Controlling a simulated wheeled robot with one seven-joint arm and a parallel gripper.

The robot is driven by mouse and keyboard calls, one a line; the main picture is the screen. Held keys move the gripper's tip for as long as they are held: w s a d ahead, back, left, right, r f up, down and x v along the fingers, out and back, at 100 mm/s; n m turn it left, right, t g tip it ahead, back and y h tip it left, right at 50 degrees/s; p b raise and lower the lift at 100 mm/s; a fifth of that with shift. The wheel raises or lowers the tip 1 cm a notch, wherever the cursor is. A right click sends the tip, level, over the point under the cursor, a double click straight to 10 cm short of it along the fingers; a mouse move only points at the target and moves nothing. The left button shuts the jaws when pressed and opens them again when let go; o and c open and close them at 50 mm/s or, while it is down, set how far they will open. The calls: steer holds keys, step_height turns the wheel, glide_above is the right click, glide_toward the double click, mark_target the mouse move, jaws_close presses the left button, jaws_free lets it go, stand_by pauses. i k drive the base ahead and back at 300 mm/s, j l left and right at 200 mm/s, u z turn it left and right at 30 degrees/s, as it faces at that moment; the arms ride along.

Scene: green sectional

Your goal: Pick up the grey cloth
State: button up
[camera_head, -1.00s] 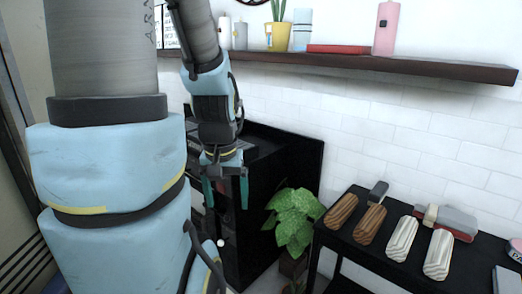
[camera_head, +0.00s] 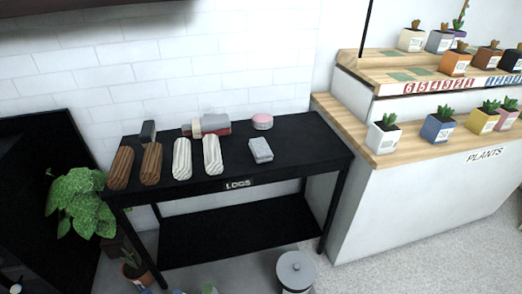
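A small light-grey folded block, which looks like the grey cloth (camera_head: 260,150), lies on the black table (camera_head: 300,140). It is near the front edge, right of the pale striped logs and above the LOGS label. Its material is hard to make out at this size. My gripper is outside the current view, so its state and distance to the cloth do not show.
On the table, two brown logs (camera_head: 151,163), two pale logs (camera_head: 212,155), a red and grey object (camera_head: 207,126) and a pink round tin (camera_head: 262,121) lie near the cloth. A plant (camera_head: 80,203), grey bin (camera_head: 296,270) and plant counter (camera_head: 400,195) surround the table.

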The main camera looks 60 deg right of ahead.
mark_target(260, 149)
steer(key=z, duration=1.8)
steer(key=l+u, duration=0.1)
steer(key=u, duration=1.4)
steer(key=k+l, duration=0.1)
steer(key=l, duration=0.3)
steer(key=l+u, duration=0.1)
steer(key=l, duration=0.3)
steer(key=k+l, duration=0.15)
steer(key=l, duration=0.2)
steer(key=k+l, duration=0.1)
steer(key=l, duration=0.3)
steer(key=l+u, duration=0.1)
steer(key=l, duration=0.25)
steer(key=k, duration=0.05)
